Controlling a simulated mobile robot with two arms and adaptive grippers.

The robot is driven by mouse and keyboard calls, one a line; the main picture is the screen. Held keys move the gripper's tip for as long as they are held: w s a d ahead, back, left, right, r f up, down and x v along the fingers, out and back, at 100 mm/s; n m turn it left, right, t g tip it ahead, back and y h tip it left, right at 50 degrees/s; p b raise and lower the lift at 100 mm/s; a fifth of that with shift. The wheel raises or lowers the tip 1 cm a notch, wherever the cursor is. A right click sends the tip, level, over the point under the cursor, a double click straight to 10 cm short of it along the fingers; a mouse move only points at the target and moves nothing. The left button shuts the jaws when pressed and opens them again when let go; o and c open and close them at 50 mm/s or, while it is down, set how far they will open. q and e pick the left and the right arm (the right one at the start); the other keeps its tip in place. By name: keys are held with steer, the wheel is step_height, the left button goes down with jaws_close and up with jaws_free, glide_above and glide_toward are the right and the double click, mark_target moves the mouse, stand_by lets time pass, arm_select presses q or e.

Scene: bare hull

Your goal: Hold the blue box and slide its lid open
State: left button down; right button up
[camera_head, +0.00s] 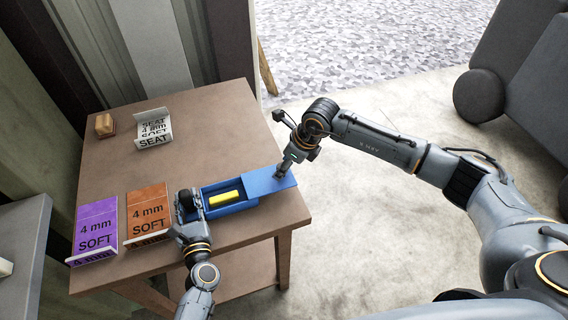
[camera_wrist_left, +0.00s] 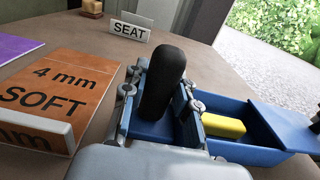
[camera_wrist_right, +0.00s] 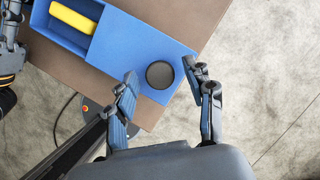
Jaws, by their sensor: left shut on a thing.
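The blue box (camera_head: 236,211) lies near the table's front right corner. Its blue lid (camera_head: 268,182) is slid to the right, still at the box's right end, and sticks out past it. A yellow block (camera_head: 224,198) shows inside the open part. My left gripper (camera_head: 190,205) is shut on the box's left end, with a black upright grip (camera_wrist_left: 164,75) between its fingers. My right gripper (camera_head: 283,171) is over the lid.
A purple "4 mm SOFT" holder (camera_head: 96,226) and an orange one (camera_head: 147,208) stand left of the box. A white "SEAT" holder (camera_head: 153,130) and a small wooden block (camera_head: 104,124) are farther back. The table (camera_head: 220,130) is clear behind the box.

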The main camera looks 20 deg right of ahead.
steer(key=v, duration=1.2)
arm_select(q)
steer(key=c, duration=1)
jaws_free()
steer(key=shift+o, duration=0.2)
steer(key=shift+s, duration=0.1)
